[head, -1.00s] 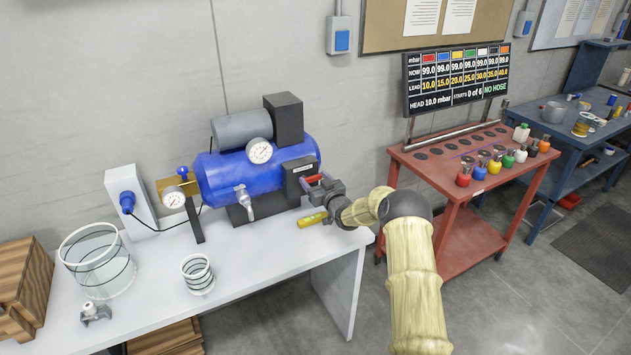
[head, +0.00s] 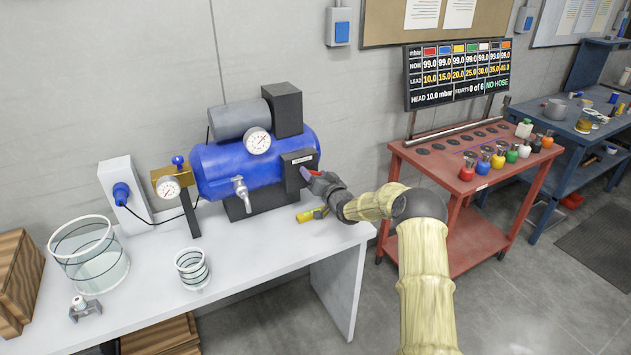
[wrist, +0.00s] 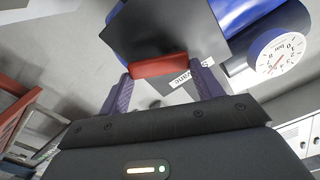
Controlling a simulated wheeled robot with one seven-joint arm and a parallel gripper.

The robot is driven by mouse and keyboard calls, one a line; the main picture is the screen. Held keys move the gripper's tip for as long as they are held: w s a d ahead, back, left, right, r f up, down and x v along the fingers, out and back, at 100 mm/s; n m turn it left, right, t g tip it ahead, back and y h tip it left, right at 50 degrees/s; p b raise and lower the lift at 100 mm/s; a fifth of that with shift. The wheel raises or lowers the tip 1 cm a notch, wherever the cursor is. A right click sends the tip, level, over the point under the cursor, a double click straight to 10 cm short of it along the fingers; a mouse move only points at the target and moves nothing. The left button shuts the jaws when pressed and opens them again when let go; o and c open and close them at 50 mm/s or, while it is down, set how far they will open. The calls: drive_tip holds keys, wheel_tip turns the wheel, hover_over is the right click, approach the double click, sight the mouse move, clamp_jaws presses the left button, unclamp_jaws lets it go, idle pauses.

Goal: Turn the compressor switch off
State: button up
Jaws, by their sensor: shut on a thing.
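The compressor is a blue tank (head: 225,172) on the white bench, with a grey motor and a black block on top. Its black switch box (head: 291,176) is on the tank's right end. My gripper (head: 309,175) is at the right side of this box. In the wrist view, a red switch handle (wrist: 165,67) sits between the two purple fingers of my gripper (wrist: 163,88), in front of the dark box face (wrist: 165,30). My gripper is shut on the red handle. In the head view my fingers mostly hide the handle.
A yellow object (head: 310,214) lies on the bench (head: 245,250) below my gripper. A brass-blocked gauge (head: 169,187), a glass tank (head: 90,258) and a small jar (head: 193,270) stand to the left. A red cart (head: 430,160) with several bottles stands right.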

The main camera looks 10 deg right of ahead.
drive_tip(key=shift+s+a+f+m+b, duration=0.1)
drive_tip(key=shift+a+f+m+b, duration=0.25)
drive_tip(key=shift+m+b, duration=1.4)
drive_tip(key=shift+s+a+f+m+b, duration=0.1)
drive_tip(key=shift+f+m+b, duration=0.6)
drive_tip(key=shift+m, duration=1.8)
drive_tip(key=shift+s+a+f+m+b, duration=0.15)
drive_tip(key=shift+a+m+b, duration=0.1)
drive_tip(key=shift+m+b, duration=1.6)
drive_tip(key=shift+w+m+p, duration=0.1)
drive_tip(key=shift+m+p, duration=0.25)
drive_tip(key=shift+m, duration=0.05)
drive_tip(key=o, duration=1)
drive_tip(key=b+v, duration=0.1)
drive_tip(key=v, duration=1.6)
